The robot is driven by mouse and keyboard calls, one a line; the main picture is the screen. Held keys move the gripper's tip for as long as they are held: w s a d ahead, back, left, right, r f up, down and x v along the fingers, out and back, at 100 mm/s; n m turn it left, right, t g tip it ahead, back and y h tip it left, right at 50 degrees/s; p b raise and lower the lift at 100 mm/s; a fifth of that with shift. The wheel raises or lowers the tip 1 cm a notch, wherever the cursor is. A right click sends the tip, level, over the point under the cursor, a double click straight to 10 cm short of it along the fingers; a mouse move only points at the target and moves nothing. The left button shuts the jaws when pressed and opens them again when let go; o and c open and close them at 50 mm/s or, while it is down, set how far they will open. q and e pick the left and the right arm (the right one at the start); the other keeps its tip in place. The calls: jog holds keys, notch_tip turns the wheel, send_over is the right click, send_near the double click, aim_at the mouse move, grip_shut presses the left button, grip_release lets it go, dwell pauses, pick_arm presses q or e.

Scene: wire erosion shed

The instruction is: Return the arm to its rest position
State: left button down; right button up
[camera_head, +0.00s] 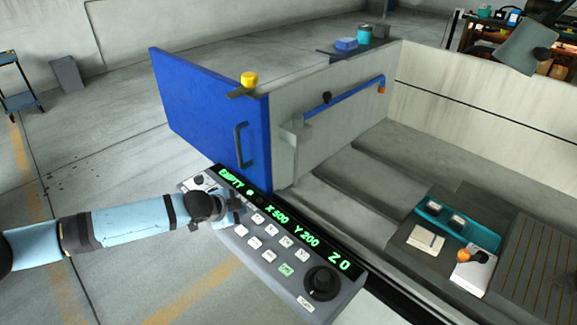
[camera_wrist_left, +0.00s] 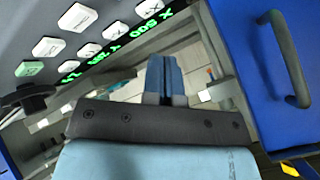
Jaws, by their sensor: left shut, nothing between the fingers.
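My left arm (camera_head: 130,220) comes in from the left in the head view, light blue with dark joints. My left gripper (camera_head: 238,208) is over the left part of the grey control panel (camera_head: 262,262), close to its buttons; I cannot tell whether it touches. In the left wrist view the gripper (camera_wrist_left: 165,62) shows its two blue fingers together with nothing between them. The panel also shows there at upper left (camera_wrist_left: 40,20). Its green display (camera_head: 285,218) reads EMPTY, X 500, Y 200, Z 0. My right gripper is not in view.
A blue door (camera_head: 205,110) with a dark handle (camera_head: 240,145) stands open behind the panel; its handle fills the right of the wrist view (camera_wrist_left: 285,60). The machine's grey tank (camera_head: 350,170) lies to the right. A teal tray (camera_head: 470,228) sits inside. Open floor is at left.

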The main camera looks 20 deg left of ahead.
pick_arm(q)
jog(key=s+d+f, duration=0.1)
jog(key=s+d, duration=0.1)
jog(key=d, duration=0.1)
jog(key=s+d+f+h+p, duration=0.1)
jog(key=s+d, duration=0.1)
jog(key=d, duration=0.2)
jog(key=s+d+f+n+h+p, duration=0.1)
jog(key=s+d, duration=0.1)
jog(key=d, duration=0.1)
jog(key=shift+d, duration=0.15)
jog(key=s+d+n+t+p, duration=0.1)
jog(key=s+d+n+p, duration=0.35)
jog(key=s+d, duration=0.55)
jog(key=s+a+f+n+t+y, duration=0.1)
jog(key=s+a+n, duration=0.3)
jog(key=s, duration=0.6)
jog(key=shift+s+f+p, duration=0.15)
jog(key=shift+s+p, duration=0.2)
jog(key=shift+p, duration=0.1)
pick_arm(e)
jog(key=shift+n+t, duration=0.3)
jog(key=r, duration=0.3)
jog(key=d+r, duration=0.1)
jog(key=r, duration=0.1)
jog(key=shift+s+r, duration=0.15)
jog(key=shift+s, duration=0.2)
pick_arm(q)
jog(key=shift+d, duration=0.1)
